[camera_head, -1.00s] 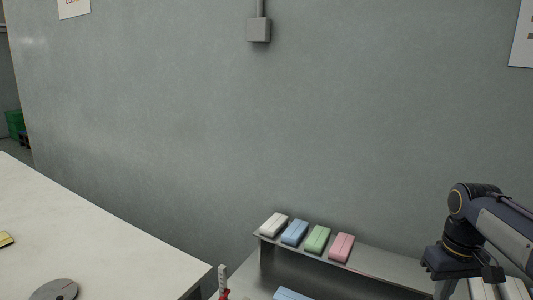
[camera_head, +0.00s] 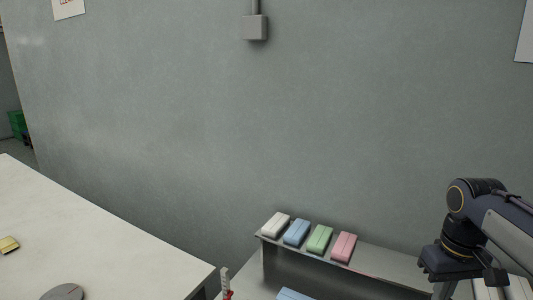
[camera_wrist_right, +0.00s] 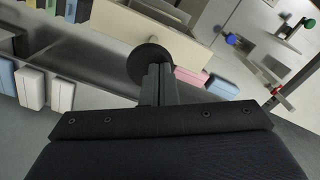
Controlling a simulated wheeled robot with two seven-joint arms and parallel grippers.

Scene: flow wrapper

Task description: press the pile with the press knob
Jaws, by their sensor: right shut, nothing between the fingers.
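In the right wrist view my right gripper (camera_wrist_right: 160,76) is shut, its narrow fingers pointing up the picture at a dark round disc (camera_wrist_right: 146,60), which may be the press knob. The fingertips overlap the disc's edge; I cannot tell whether they touch it. A beige panel (camera_wrist_right: 128,27) lies behind the disc. In the head view my right arm comes in from the right, its gripper mostly cut off at the bottom. I cannot make out a pile for certain. My left gripper is not in view.
White (camera_head: 275,224), blue (camera_head: 297,232), green (camera_head: 319,240) and pink (camera_head: 343,247) blocks stand in a row on a metal shelf (camera_head: 385,264). A white table (camera_head: 100,240) at the left holds a grey disc (camera_head: 65,292) and a yellow item (camera_head: 9,245). Red-handled and green-knobbed (camera_wrist_right: 281,32) parts stand near.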

